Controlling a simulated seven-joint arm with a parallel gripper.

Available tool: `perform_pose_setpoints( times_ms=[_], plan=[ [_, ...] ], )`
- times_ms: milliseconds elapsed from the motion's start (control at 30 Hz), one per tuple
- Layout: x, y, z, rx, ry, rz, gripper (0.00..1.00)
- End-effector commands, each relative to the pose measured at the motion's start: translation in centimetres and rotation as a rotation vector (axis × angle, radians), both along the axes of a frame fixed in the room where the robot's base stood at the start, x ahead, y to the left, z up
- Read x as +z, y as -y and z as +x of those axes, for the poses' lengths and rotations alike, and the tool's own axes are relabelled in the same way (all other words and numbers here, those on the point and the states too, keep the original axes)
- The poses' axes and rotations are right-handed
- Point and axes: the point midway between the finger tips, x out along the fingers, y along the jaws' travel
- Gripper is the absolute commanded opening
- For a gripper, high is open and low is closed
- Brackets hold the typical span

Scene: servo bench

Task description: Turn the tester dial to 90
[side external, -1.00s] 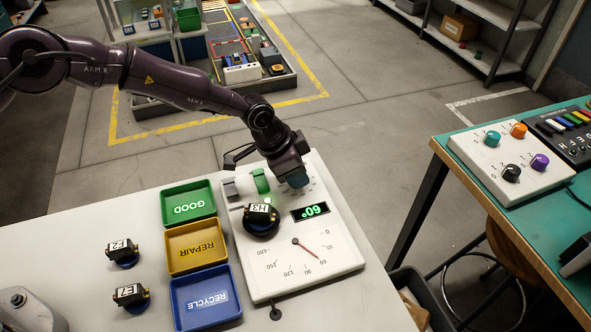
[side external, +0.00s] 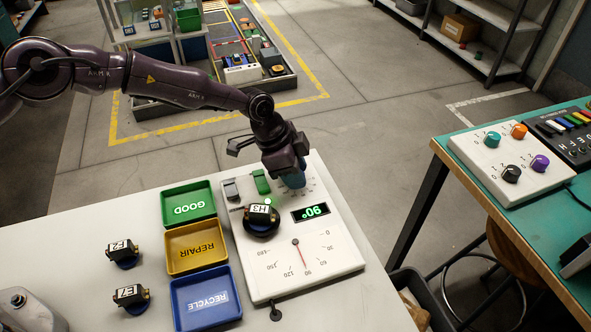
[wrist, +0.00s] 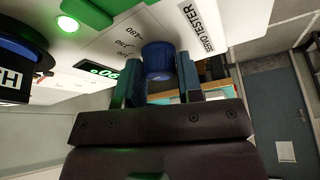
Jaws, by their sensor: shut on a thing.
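The servo tester (side external: 345,255) is a white panel at the right end of the bench. Its blue dial (wrist: 158,60) is between the two fingers of my gripper (wrist: 160,76), which is shut on it. In the side view my gripper (side external: 288,165) comes down on the dial from above, hiding much of it. The green display (side external: 310,212) reads 90°. The red needle (side external: 302,256) points at about the 90 mark on the printed scale.
Green GOOD (side external: 188,206), yellow REPAIR (side external: 196,247) and blue RECYCLE (side external: 206,297) trays stand left of the tester. Two more servos (side external: 123,250) (side external: 130,296) sit farther left. A green switch (side external: 261,182) is close beside my gripper.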

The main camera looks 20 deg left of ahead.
Motion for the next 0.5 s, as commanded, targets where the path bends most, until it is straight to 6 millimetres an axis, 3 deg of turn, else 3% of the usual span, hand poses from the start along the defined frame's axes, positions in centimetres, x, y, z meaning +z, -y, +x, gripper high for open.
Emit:
perform_pose_setpoints(
  times_ms=[67, 100, 200, 500],
  plan=[
    [-0.01, 0.01, -0.04, 0.0, -0.001, 0.001, 0.1],
    [-0.02, 0.0, -0.04, 0.0, -0.001, 0.001, 0.36],
    [-0.02, 0.0, -0.03, 0.001, -0.002, 0.0, 0.57],
    [0.16, -0.06, -0.02, 0.001, 0.0, 0.0, 0.57]
  ],
)
